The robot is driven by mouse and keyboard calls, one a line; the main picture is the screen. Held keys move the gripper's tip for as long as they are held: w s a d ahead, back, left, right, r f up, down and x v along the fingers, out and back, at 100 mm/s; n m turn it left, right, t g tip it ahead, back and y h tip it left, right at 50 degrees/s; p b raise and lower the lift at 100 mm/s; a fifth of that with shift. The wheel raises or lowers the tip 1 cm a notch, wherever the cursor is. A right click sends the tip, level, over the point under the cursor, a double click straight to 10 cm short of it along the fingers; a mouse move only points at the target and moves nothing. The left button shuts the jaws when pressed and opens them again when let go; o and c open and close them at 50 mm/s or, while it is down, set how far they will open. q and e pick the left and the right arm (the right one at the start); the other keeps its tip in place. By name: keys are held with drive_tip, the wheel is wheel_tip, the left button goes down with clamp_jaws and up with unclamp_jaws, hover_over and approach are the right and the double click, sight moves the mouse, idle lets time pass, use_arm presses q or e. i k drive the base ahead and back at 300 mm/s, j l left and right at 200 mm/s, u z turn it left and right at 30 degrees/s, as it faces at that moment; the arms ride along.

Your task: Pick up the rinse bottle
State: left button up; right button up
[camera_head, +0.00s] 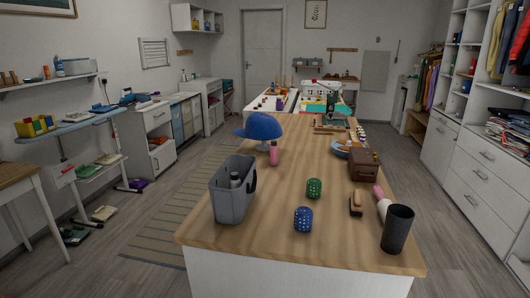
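Several bottle-like things are on the wooden island, and I cannot tell for sure which is the rinse bottle. A small pink bottle (273,154) stands upright below a blue cap on a stand. A dark bottle-like thing with a pale top (235,180) stands inside the grey caddy (232,204), its lower part hidden by the caddy wall. A pink and white thing (382,205) lies beside the black cup, partly hidden by it. Neither of my grippers is in view.
On the wooden island top (270,228) are a blue cup (303,219), a green cup (314,188), a brush (356,205), a black cup (397,229), a brown box (364,165) and a blue cap (260,127). The floor at the left has a striped rug (190,190).

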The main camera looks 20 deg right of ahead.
sight(273, 148)
drive_tip(key=i+j+u, duration=0.15)
drive_tip(key=i+u, duration=0.45)
drive_tip(key=i+j+u, duration=0.15)
drive_tip(key=i+u, duration=0.15)
drive_tip(key=i, duration=0.3)
drive_tip(key=i+u, duration=0.35)
drive_tip(key=i, duration=0.25)
drive_tip(key=i+z, duration=0.4)
drive_tip(key=i, duration=0.15)
drive_tip(key=i+j+z, duration=0.15)
drive_tip(key=i+z, duration=0.5)
drive_tip(key=z, duration=0.15)
drive_tip(key=i+z, duration=0.25)
drive_tip(key=z, duration=0.2)
drive_tip(key=i+j+z, duration=0.2)
drive_tip(key=z, duration=0.2)
drive_tip(key=i+z, duration=0.2)
drive_tip(key=z, duration=0.2)
drive_tip(key=i+j+z, duration=0.15)
drive_tip(key=z, duration=0.25)
drive_tip(key=i+j+z, duration=0.15)
drive_tip(key=z, duration=0.25)
drive_tip(key=i+j+z, duration=0.2)
drive_tip(key=z, duration=0.2)
drive_tip(key=i+j+z, duration=0.15)
drive_tip(key=j+z, duration=0.3)
drive_tip(key=i+j+z, duration=0.1)
drive_tip(key=j+z, duration=0.4)
drive_tip(key=j, duration=0.25)
drive_tip(key=i, duration=0.05)
